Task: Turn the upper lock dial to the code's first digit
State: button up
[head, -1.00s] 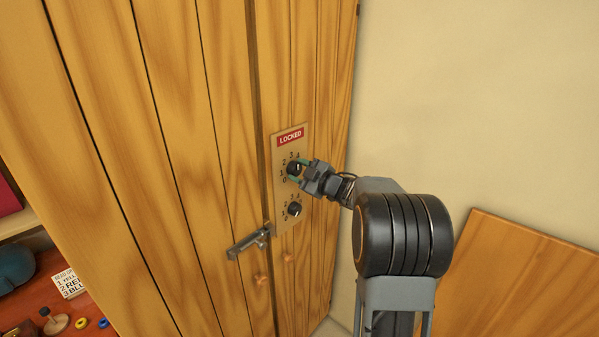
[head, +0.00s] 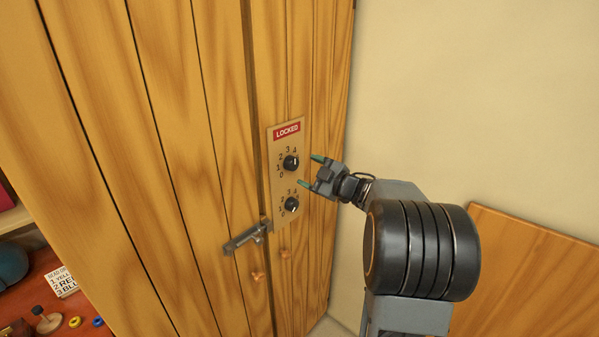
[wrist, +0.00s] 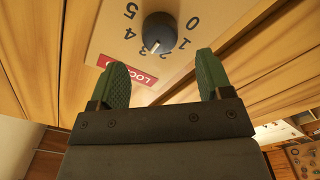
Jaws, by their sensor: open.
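The upper lock dial (head: 291,163) is a round black knob on a tan plate (head: 285,190) with digits around it. It also shows in the wrist view (wrist: 160,32), beyond and between my fingertips; its white mark lies on the side towards my gripper, near the 2 and 3, but I cannot tell the exact digit. My gripper (head: 310,171) is open and empty, with green fingertips just off the plate, to the right of the dial and apart from it. A red LOCKED label (head: 287,130) sits above the dial.
The lower dial (head: 292,204) is close below. A metal latch (head: 247,238) and wooden knobs (head: 257,276) are on the cabinet doors. Blank wall (head: 450,100) lies right.

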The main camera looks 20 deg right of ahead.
jog(key=b+v, duration=0.1)
jog(key=v, duration=0.7)
jog(key=shift+s+b, duration=0.2)
jog(key=shift+b, duration=0.15)
jog(key=shift+d, duration=0.1)
jog(key=d+f+m+g+h, duration=0.1)
jog(key=d+f+m+h, duration=0.3)
jog(key=d+m+h, duration=0.55)
jog(key=s+a+f+m+g+h, duration=0.1)
jog(key=s+f+m+g+h, duration=0.4)
jog(key=s+g, duration=0.1)
jog(key=s+a+f+g+y, duration=0.1)
jog(key=s+a, duration=0.4)
jog(key=a, duration=0.8)
jog(key=s+a+f+g+y, duration=0.2)
jog(key=s+a+y, duration=0.4)
jog(key=a, duration=0.8)
jog(key=shift+s+f+n+g, duration=0.15)
jog(key=shift+n+g, duration=0.2)
jog(key=shift+g, duration=0.55)
